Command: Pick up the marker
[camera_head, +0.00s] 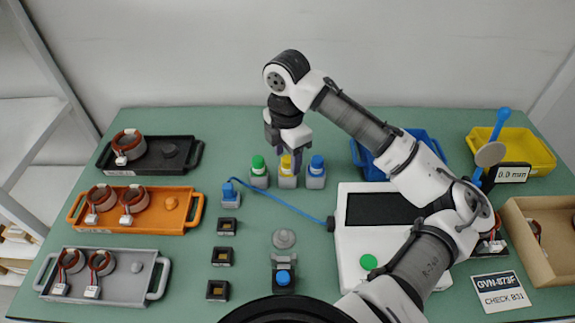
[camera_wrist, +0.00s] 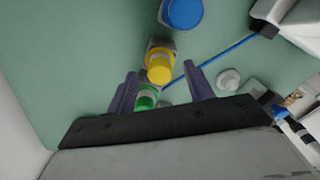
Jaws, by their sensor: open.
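Three small grey-bodied capped bottles, which look like the markers, stand in a row on the green table. The green-capped marker (camera_head: 258,172) is at left, the yellow-capped marker (camera_head: 287,172) in the middle and the blue-capped marker (camera_head: 316,173) at right. My gripper (camera_head: 290,157) is open and points down over the yellow-capped marker. In the wrist view, my gripper (camera_wrist: 163,80) has its purple fingers apart, with the yellow cap (camera_wrist: 159,68) and green cap (camera_wrist: 147,97) showing between or just beyond them. The blue cap (camera_wrist: 183,12) is farther off. I cannot tell whether the fingers touch anything.
A black tray (camera_head: 188,165), an orange tray (camera_head: 75,218) and a grey tray (camera_head: 120,295) hold parts at left. A white tester (camera_head: 352,260) with a blue cable stands right of centre. A blue bin (camera_head: 432,146) and a yellow bin (camera_head: 535,150) are behind at right.

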